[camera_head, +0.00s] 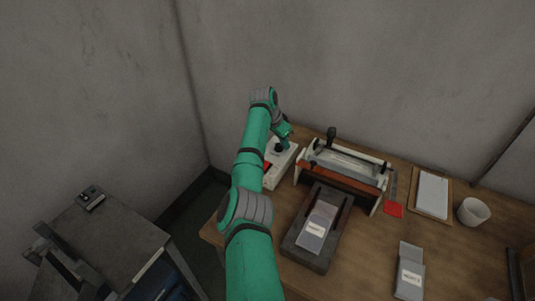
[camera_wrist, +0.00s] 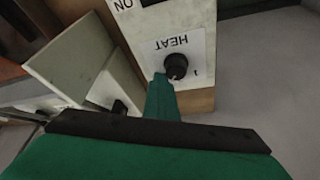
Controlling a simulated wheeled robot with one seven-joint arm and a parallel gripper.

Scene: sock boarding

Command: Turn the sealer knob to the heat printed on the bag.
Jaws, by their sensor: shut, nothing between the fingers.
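The sealer knob (camera_wrist: 176,65) is a black dial on the white control box (camera_wrist: 150,30), beside an upside-down HEAT print; a small mark like a 1 is to its right. In the head view the control box (camera_head: 275,172) stands left of the sealer (camera_head: 345,163). My gripper (camera_wrist: 161,82) is shut and empty, its green tip beside the knob; I cannot tell if they touch. It also shows over the box in the head view (camera_head: 284,143). One grey bag (camera_head: 313,243) lies on a dark tray, another (camera_head: 410,287) at the front; their label prints are too small to read surely.
The dark tray (camera_head: 296,241) sits in front of the sealer. A red piece (camera_head: 393,209), a clipboard (camera_head: 432,211) and a white cup (camera_head: 473,211) are to the right on the wooden table (camera_head: 365,250). A grey cart (camera_head: 120,240) stands at the left, the wall behind.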

